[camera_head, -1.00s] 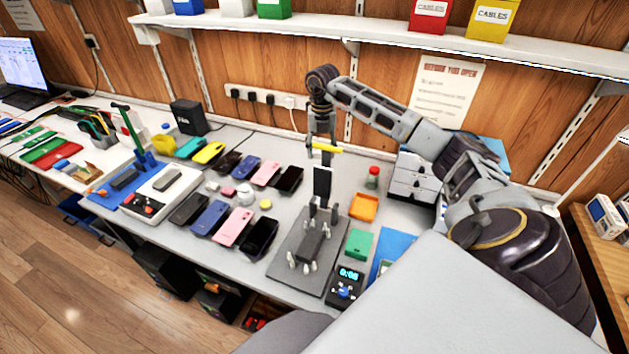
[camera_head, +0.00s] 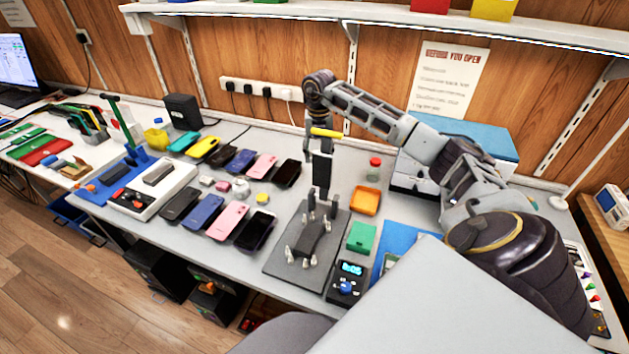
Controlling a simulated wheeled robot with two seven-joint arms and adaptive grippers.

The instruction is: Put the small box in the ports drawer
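A white drawer unit (camera_head: 405,182) with a blue top stands at the back right, partly hidden behind my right arm. I cannot read any drawer label, and no drawer is visibly pulled out. Which thing is the small box is not clear. My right gripper (camera_head: 322,208) points down over the dark mat, fingers apart, with nothing visibly held. A dark clamp-like holder (camera_head: 307,240) with pale pegs is just below it. My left gripper is out of view.
An orange tray (camera_head: 365,200), a red-capped jar (camera_head: 374,168) and a timer (camera_head: 346,283) stand near the dark mat (camera_head: 281,262). Several phones (camera_head: 228,218) lie left of it. A black box (camera_head: 183,111) stands at the back. A shelf (camera_head: 400,18) overhangs the bench.

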